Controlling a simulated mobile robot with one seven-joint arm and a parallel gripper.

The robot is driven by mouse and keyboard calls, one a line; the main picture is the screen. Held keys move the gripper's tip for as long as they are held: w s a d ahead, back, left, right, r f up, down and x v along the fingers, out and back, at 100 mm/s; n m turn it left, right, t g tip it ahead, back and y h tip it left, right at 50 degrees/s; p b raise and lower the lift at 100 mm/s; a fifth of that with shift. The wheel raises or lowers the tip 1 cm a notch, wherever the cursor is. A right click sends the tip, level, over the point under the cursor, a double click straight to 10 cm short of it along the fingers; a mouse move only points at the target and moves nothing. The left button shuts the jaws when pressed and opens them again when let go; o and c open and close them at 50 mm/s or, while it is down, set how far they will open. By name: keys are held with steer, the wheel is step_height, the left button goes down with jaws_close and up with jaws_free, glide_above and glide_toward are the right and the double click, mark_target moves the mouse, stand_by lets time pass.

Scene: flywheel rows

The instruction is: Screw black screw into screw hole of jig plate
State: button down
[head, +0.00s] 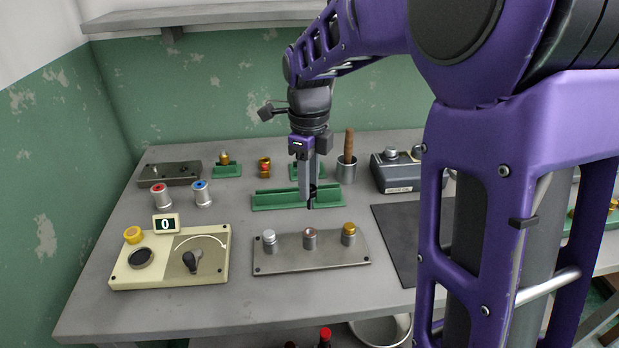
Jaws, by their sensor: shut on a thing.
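My gripper (311,196) points straight down above the middle of the table, in front of the green rail. It is shut on a small dark piece (312,189) between its fingers, which looks like the black screw; the fingers hide most of it. A grey metal plate (285,265) carries three short round posts with silver, reddish and brass tops. It lies nearer the front edge, below my gripper in the picture. A darker plate (182,180) lies at the back left. I cannot make out a screw hole on either plate, nor tell which is the jig plate.
A cream control box (126,275) with a knob and a display stands front left. Red (159,195) and blue (202,195) spools stand behind it. A cup (346,172) with a brown handle and a grey device (395,177) stand back right. A dark mat (405,235) is partly hidden by my arm.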

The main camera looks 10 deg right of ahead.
mark_target(309, 208)
steer(key=shift+r, duration=0.1)
steer(key=shift+f+b, duration=1.85)
steer(key=shift+f, duration=1.15)
steer(key=shift+f+b, duration=1.15)
steer(key=shift+f, duration=1.15)
steer(key=shift+c, duration=2.3)
jaws_free()
steer(key=shift+r, duration=0.15)
step_height(309, 208, up, 17)
steer(key=p, duration=0.3)
steer(key=shift+r, duration=0.1)
